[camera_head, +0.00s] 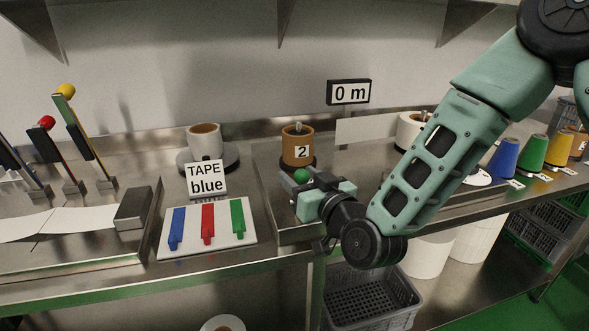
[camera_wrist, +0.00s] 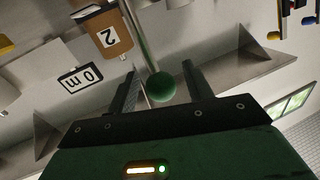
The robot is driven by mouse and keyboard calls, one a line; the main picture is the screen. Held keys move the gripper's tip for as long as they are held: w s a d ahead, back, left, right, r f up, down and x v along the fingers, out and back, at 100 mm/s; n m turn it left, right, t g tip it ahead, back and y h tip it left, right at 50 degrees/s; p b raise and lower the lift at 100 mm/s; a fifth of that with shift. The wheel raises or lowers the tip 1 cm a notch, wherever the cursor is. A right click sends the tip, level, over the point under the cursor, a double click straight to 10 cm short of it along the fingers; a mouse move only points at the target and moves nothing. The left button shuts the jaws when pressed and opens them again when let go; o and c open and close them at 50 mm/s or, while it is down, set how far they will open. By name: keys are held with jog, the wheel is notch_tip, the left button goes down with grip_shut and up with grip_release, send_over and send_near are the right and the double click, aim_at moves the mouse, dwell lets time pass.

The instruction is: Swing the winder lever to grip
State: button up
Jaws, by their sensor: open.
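The winder lever is a thin metal rod with a green ball knob (camera_head: 302,175). In the wrist view the green knob (camera_wrist: 161,87) lies between the two dark fingers of my gripper (camera_wrist: 160,90), with its rod running up past the fingertips. The fingers stand apart on either side of the knob, and I see a gap on the right. My gripper (camera_head: 300,180) is at the front of the winder in the head view. The lever's base is hidden. A brown spool marked 2 (camera_head: 299,146) stands behind the knob; it also shows in the wrist view (camera_wrist: 108,33).
A "0 m" display (camera_head: 349,92) stands behind. To the left are a "TAPE blue" sign (camera_head: 206,178), a white board (camera_head: 230,240) with blue, red and green pieces, and levers with red (camera_head: 47,122) and yellow knobs (camera_head: 66,90). Coloured cones stand at right.

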grip_shut()
jog(key=w+r+g+p, duration=0.1)
jog(key=p, duration=0.2)
jog(key=shift+w+a+r+h, duration=0.15)
jog(key=shift+w+a+h, duration=0.05)
jog(key=shift+h, duration=0.2)
jog(key=p, duration=0.1)
jog(key=w+g+p, duration=0.1)
jog(key=shift+w+a+r+m+g+h+p, duration=0.2)
jog(key=shift+r+m+g+h+p, duration=0.1)
jog(key=shift+m+p, duration=0.1)
jog(key=shift+w+a+f+m+g+h+p, duration=0.15)
jog(key=shift+w+a+f+g+h+p, duration=0.2)
jog(key=shift+w+g+p, duration=0.6)
jog(key=shift+w+a+f+m+g+h+p, duration=0.25)
jog(key=shift+w+g+h+p, duration=0.15)
jog(key=shift+w+g+p, duration=0.5)
jog(key=shift+w+a+f+m+g+h+p, duration=0.1)
jog(key=shift+w+a+f+g+h+p, duration=0.2)
jog(key=shift+w+g+p, duration=0.6)
jog(key=shift+w+t, duration=0.25)
jog(key=shift+w, duration=0.1)
